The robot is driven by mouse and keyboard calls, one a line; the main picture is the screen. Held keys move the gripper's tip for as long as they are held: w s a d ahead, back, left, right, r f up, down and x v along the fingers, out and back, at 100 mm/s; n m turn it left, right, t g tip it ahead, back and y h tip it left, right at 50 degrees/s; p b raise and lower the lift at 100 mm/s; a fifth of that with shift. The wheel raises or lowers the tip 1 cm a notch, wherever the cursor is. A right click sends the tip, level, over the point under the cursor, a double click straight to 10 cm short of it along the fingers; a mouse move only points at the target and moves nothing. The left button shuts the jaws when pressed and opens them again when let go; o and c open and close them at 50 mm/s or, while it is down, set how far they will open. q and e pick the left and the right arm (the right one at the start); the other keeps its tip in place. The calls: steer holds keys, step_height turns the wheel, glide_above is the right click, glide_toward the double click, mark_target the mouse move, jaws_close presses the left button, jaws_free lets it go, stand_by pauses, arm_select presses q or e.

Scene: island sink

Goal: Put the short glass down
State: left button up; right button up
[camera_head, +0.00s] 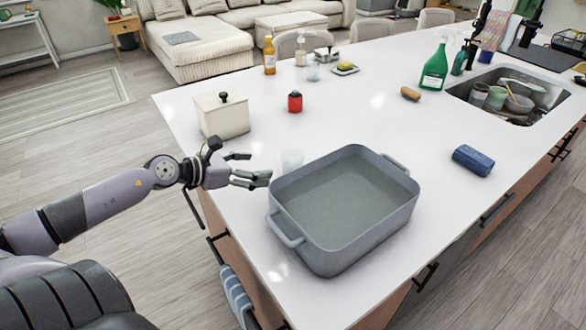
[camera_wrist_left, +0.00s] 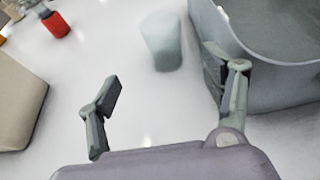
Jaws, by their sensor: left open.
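A short, clear glass (camera_head: 292,162) stands on the white island top, close to the left side of the grey basin. It also shows in the left wrist view (camera_wrist_left: 162,42), ahead of my fingers and apart from them. My left gripper (camera_head: 250,168) is open and empty, just left of the glass in the head view. In the left wrist view its two fingers (camera_wrist_left: 170,85) are spread wide with bare counter between them. My right gripper is in neither view.
The large grey basin (camera_head: 300,240) stands right beside the glass and close to one left finger. A cream lidded box (camera_head: 222,118) and a red container (camera_head: 295,103) stand behind. A blue cloth roll (camera_head: 473,160) lies right. The counter's middle is clear.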

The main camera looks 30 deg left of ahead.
mark_target(283, 165)
arm_select(q)
steer(key=shift+x, duration=1.1)
steer(key=shift+w+d+f, duration=0.15)
steer(key=shift+w+d, duration=0.05)
steer(key=shift+w, duration=0.35)
steer(key=shift+p+x, duration=0.3)
steer(key=shift+x, duration=1.5)
steer(key=shift+w+d, duration=0.25)
steer(key=p+x, duration=0.1)
steer(key=x, duration=0.1)
steer(key=p+x, duration=0.1)
steer(key=x, duration=0.1)
steer(key=shift+s+d, duration=0.1)
steer(key=shift+d, duration=0.15)
steer(key=shift+w+d+f, duration=0.15)
steer(key=shift+w+f, duration=0.05)
steer(key=shift+w, duration=0.1)
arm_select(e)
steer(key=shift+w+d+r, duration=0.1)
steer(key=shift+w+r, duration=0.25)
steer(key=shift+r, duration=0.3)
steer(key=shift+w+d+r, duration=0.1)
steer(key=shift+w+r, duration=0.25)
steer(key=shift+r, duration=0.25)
arm_select(q)
steer(key=shift+c, duration=0.4)
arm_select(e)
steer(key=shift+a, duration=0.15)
